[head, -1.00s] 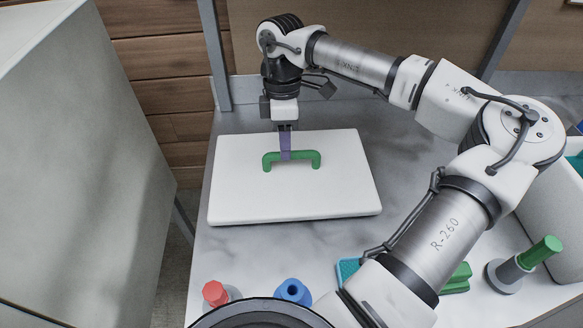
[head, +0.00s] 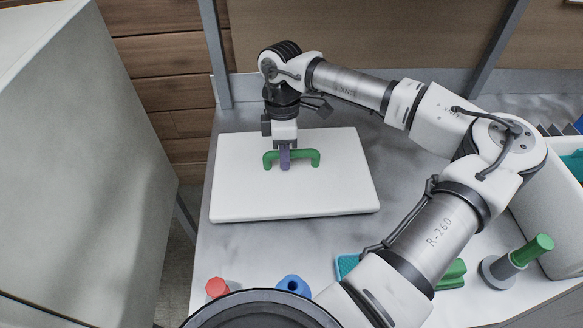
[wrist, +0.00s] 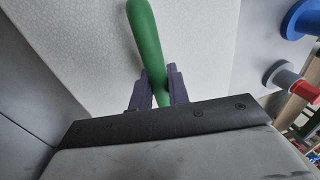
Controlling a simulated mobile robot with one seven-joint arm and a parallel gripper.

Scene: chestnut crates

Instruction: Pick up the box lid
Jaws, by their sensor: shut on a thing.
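The box lid (head: 330,195) is a flat white slab with a green handle (head: 305,157) standing on its top. It lies on the grey marbled counter in the head view. My gripper (head: 285,160) points down over the lid and is shut on the handle's bar, with purple fingers on either side of it. In the wrist view the green handle (wrist: 146,40) runs between the two fingers (wrist: 155,88) of my gripper, and the lid's white top (wrist: 70,50) fills the background. I cannot tell what is under the lid.
A red-topped item (head: 217,287) and a blue item (head: 293,286) stand near the counter's front. A green-handled tool (head: 518,260), a teal item (head: 346,266) and a white bin (head: 545,200) are at the right. A large grey cabinet (head: 80,160) rises at the left.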

